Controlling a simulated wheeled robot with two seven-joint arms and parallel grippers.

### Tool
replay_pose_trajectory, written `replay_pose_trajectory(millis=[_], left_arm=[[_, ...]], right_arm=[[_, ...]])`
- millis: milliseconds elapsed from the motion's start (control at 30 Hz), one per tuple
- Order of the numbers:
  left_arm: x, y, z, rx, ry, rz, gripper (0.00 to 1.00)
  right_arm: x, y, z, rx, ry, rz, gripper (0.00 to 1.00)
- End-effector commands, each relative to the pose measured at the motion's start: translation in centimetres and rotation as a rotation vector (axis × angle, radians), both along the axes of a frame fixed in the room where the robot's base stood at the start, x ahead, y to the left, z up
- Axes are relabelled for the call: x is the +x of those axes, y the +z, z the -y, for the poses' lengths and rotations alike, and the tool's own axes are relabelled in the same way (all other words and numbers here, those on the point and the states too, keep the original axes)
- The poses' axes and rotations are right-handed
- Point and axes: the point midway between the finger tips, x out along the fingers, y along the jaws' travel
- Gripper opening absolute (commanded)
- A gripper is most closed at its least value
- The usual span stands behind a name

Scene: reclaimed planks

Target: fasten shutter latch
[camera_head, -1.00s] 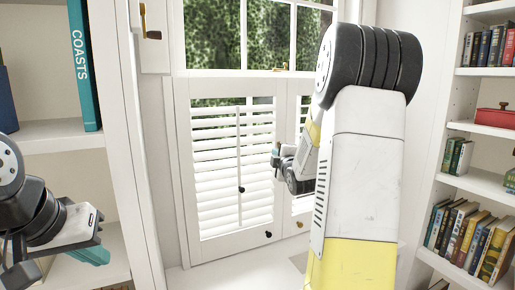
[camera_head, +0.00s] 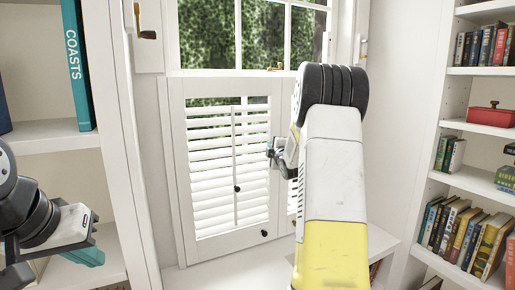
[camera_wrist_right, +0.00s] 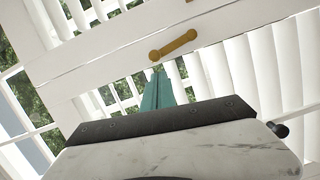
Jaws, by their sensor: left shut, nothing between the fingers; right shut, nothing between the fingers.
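The white louvered shutters (camera_head: 258,215) stand in front of the lower window. In the right wrist view, a brass bar latch (camera_wrist_right: 173,45) lies across the white shutter frame, tilted up to the right. My right gripper (camera_head: 273,152) is at the shutters' inner edge in the head view. In the right wrist view its teal fingers (camera_wrist_right: 158,72) are shut and empty, with tips just below the latch's left end. I cannot tell whether they touch it. My right arm hides the latch and most of the right shutter in the head view. My left gripper (camera_head: 88,257) is shut and empty at lower left.
A bookcase upright (camera_head: 128,150) stands between my left gripper and the window. A right bookcase (camera_head: 470,188) holds books and a red box (camera_head: 491,116). The shutter has a dark knob (camera_head: 264,233). A white sill (camera_head: 235,272) lies below.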

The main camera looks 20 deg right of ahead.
Motion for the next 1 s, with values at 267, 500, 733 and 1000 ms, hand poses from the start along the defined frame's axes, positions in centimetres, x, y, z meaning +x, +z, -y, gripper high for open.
replay_pose_trajectory(millis=[267,500,733,1000], left_arm=[[0.0,0.0,0.0,0.000,0.000,0.000,0.00],[0.0,0.0,0.0,0.000,0.000,0.000,0.00],[0.0,0.0,0.0,0.000,0.000,0.000,0.00],[0.0,0.0,0.0,0.000,0.000,0.000,0.00]], right_arm=[[0.2,-0.2,1.2,0.000,0.002,-0.001,0.00],[0.2,-0.2,1.2,0.000,0.002,-0.001,0.00],[0.2,-0.1,1.4,0.029,0.001,-0.005,0.00],[0.3,0.4,2.3,0.135,0.001,-0.017,0.00]])
